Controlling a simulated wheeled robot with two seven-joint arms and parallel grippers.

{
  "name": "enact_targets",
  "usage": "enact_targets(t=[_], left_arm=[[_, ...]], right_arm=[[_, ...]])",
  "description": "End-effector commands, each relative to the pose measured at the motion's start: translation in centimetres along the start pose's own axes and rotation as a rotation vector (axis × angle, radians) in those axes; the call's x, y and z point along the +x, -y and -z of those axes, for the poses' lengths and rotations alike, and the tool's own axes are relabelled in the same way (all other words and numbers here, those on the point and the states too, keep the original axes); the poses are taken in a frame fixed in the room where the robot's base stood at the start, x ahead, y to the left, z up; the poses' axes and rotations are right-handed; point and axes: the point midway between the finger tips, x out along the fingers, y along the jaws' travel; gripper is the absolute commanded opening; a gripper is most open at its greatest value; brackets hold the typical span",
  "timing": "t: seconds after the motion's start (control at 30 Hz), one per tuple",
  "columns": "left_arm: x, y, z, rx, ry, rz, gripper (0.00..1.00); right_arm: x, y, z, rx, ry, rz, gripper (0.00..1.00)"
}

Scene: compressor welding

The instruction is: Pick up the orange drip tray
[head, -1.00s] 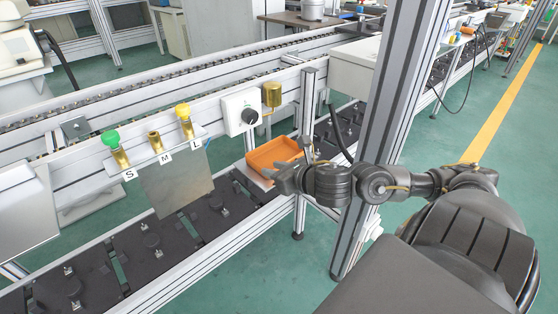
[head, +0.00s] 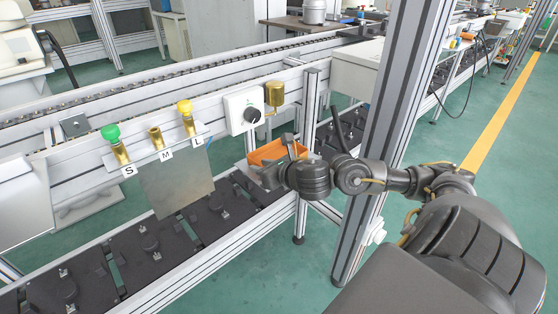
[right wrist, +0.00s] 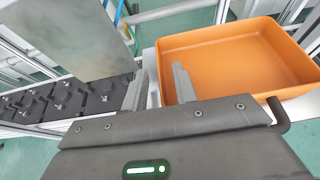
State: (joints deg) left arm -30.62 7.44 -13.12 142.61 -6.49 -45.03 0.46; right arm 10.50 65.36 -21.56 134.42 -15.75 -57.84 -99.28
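The orange drip tray (head: 268,153) is a shallow open box on a small white ledge below the brass cup, on the side of the line. My right gripper (head: 275,163) is at the tray's near right side and hides part of it. In the right wrist view the empty tray (right wrist: 235,55) fills the upper right. The two fingers of the right gripper (right wrist: 160,88) are apart there, with the tray's near left wall seeming to lie between them. Contact cannot be told. My left gripper is not in view.
A brass cup (head: 274,95) and a white box with a black knob (head: 243,110) are above the tray. A metal plate (head: 178,182) hangs to the left. An aluminium post (head: 309,110) stands just right of the tray, and a thicker one (head: 390,130) farther right.

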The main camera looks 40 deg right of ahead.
Motion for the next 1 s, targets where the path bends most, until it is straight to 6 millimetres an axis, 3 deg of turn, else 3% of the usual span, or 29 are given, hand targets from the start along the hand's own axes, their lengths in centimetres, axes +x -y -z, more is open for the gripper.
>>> enact_targets(t=[0.13,0.37,0.6,1.0], left_arm=[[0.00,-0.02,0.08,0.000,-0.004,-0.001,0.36],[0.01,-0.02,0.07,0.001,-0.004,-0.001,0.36],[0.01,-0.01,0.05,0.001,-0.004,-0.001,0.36],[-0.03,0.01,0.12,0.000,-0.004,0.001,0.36]], right_arm=[[1.22,-0.06,-0.09,0.000,0.002,-0.002,0.28],[1.33,-0.04,-0.07,-0.002,0.001,-0.001,0.28],[1.32,-0.04,-0.07,-0.002,0.001,-0.001,0.00],[1.29,-0.04,-0.13,-0.002,0.002,-0.001,0.00]])
